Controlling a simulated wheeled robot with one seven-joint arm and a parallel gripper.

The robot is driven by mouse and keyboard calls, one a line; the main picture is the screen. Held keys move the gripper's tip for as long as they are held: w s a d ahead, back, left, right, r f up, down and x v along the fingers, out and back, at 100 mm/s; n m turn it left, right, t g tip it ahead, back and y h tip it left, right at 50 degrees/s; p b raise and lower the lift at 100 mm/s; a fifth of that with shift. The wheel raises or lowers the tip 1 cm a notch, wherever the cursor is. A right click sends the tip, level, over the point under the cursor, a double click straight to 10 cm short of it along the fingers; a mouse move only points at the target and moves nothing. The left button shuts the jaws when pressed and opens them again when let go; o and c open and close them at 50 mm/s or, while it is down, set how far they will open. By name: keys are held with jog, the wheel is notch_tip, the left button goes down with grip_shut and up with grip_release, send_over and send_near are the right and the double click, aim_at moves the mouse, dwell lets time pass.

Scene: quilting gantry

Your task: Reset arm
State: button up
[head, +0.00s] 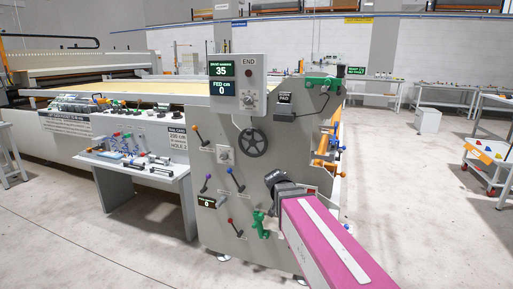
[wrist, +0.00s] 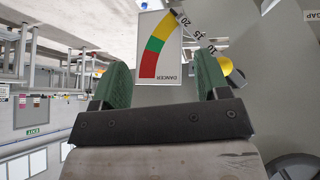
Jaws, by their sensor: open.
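My gripper (wrist: 162,66) is open in the wrist view, its two green-padded fingers apart with nothing between them. A white gauge card (wrist: 172,62) with red, green and yellow bands and the word DANGER shows beyond the fingertips; I see no contact. In the head view my pink arm reaches from the lower right to the grey end panel (head: 225,235) of the machine. My dark wrist end (head: 286,190) is in front of the panel's right part; the fingertips cannot be made out there.
The panel carries a black handwheel (head: 252,143), several ball-ended levers, a green fitting (head: 258,222) and an END display box (head: 237,84). A side shelf (head: 140,168) with small tools stands at left. The floor (head: 420,200) at right is clear up to a cart (head: 485,160).

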jog(key=s+d+f+n+g+y, duration=0.2)
jog(key=s+f, duration=0.5)
jog(key=s+d+f+n+g+y, duration=0.2)
jog(key=s+d+f+n+g, duration=0.1)
jog(key=s+f, duration=0.5)
jog(key=shift+d, duration=0.3)
